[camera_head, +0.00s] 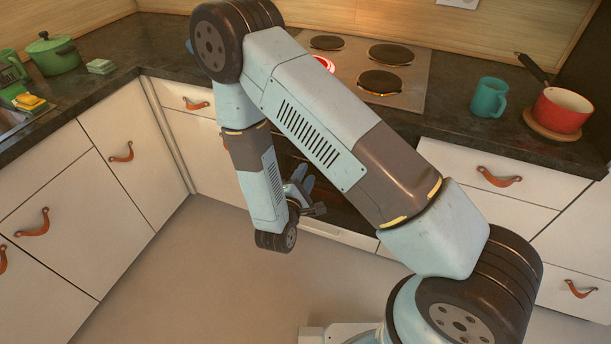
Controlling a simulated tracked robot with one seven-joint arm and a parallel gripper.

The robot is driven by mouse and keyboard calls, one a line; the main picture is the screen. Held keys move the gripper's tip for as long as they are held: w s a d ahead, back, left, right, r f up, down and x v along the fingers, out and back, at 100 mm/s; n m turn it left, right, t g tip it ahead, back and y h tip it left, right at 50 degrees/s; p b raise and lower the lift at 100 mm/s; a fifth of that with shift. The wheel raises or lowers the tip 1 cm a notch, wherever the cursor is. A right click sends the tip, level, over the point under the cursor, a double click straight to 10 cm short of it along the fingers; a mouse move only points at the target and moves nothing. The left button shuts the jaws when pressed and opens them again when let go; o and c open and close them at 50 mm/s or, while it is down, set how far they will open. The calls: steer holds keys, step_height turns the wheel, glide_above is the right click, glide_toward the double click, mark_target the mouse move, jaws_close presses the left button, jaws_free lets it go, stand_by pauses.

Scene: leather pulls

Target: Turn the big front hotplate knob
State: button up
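The stove top (409,84) is set in the dark counter at the back centre, with several round hotplates. The front right hotplate (380,82) is dark and in plain view. My gripper (306,194) is low in front of the dark oven front, partly behind my wrist. Its fingers are too small and covered to tell their opening.
On the counter, a teal mug (489,97) and a red pot (562,109) on a wooden board stand right of the stove top. A green pot (53,53) stands at the left. Drawers with leather pulls (498,177) flank the oven. The floor (180,290) in front is clear.

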steer(key=v, duration=1.3)
